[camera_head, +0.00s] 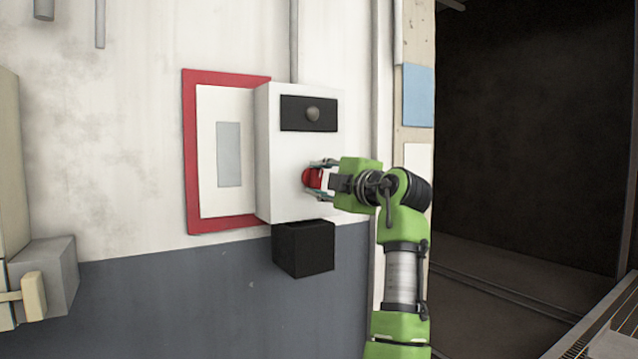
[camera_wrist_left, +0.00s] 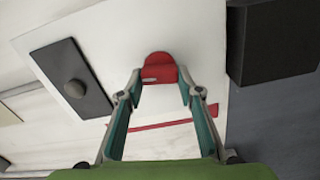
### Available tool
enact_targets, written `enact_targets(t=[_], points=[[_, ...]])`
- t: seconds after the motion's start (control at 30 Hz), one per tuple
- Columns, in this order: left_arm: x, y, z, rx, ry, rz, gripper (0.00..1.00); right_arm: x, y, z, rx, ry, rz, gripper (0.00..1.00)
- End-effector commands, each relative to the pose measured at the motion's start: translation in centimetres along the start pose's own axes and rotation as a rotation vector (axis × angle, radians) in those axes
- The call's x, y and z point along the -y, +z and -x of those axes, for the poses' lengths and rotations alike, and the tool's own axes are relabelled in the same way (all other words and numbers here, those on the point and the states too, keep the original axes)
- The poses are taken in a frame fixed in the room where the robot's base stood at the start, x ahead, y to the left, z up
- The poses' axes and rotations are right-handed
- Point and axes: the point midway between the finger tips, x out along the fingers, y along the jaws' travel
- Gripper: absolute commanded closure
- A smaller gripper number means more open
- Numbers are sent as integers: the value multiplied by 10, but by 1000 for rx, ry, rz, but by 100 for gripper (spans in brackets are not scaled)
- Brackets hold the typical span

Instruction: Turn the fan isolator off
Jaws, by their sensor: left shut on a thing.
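The isolator is a white wall box (camera_head: 285,155) with a red rotary handle (camera_head: 311,178) on its front face. My left gripper (camera_head: 321,179) is shut on the red handle, with one finger above it and one below in the head view. In the left wrist view the red handle (camera_wrist_left: 160,68) sits between the tips of the two teal-lined fingers (camera_wrist_left: 160,88). A small pale mark shows on the handle. The fingers partly hide the handle in the head view, so its exact angle is hard to read. My right gripper is not in view.
A black plate with a round knob (camera_head: 312,114) is above the handle, and a black block (camera_head: 304,249) is under the box. A red-framed white panel (camera_head: 190,150) is to the left. A grey box (camera_head: 47,272) juts out at far left. A dark opening is at right.

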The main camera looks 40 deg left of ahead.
Motion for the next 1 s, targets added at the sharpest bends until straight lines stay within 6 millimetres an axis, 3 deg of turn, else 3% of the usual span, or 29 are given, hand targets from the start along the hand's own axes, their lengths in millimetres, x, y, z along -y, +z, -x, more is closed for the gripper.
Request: enact_targets(t=[0.4,0.93,0.97,1.0], points=[[-4,-1,0,1,12,179,88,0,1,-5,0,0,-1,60],[-5,-2,0,1,12,202,88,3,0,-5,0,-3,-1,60],[-5,-2,0,1,12,202,62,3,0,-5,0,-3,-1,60],[-5,-2,0,1,11,202,51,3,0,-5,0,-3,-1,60]])
